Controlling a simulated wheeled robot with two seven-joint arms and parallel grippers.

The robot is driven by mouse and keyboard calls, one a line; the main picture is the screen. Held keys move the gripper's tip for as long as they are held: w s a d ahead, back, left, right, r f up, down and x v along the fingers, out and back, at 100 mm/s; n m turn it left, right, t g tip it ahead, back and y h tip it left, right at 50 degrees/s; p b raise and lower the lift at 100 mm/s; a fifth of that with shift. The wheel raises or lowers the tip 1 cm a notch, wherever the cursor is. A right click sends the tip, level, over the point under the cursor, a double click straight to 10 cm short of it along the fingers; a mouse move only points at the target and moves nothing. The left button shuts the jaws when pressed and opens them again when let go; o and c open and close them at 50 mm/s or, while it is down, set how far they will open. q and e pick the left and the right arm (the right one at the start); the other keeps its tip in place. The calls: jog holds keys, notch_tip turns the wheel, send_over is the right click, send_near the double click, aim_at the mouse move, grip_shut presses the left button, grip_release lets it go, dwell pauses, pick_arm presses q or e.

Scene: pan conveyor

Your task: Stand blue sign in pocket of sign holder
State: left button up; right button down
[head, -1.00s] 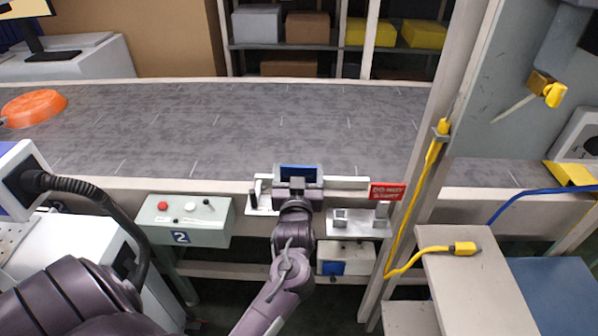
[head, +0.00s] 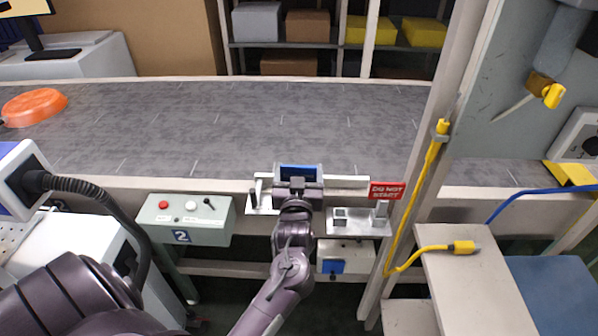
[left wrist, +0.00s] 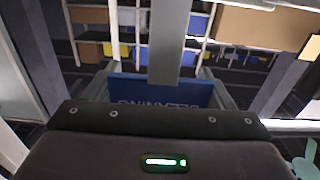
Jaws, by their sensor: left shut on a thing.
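The blue sign (head: 299,172) is held upright in my left gripper (head: 298,182), at the front edge of the conveyor. In the left wrist view the blue sign (left wrist: 205,92) shows pale lettering upside down, partly covered by the gripper. My left gripper is shut on it. A grey metal sign holder (head: 362,230) is on the conveyor's front side, to the right of the gripper. A red "DO NOT START" sign (head: 387,190) stands at its right end, and a small square pocket (head: 341,215) at its left looks empty. My right gripper is out of view.
A grey-green control box (head: 160,228) with buttons is left of the gripper. A metal plate with a dark-knobbed lever (head: 256,195) sits close to the gripper's left. An orange pan (head: 34,106) lies on the far left of the conveyor (head: 230,125). A beige post (head: 432,150) carries a yellow cable.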

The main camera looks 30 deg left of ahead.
pick_arm(q)
jog(key=shift+f+b, duration=1.35)
jog(key=shift+f, duration=0.95)
jog(key=o, duration=1.1)
jog(key=shift+c, duration=0.2)
jog(key=v, duration=0.8)
jog(key=shift+b, duration=0.35)
jog(key=shift+w, duration=0.15)
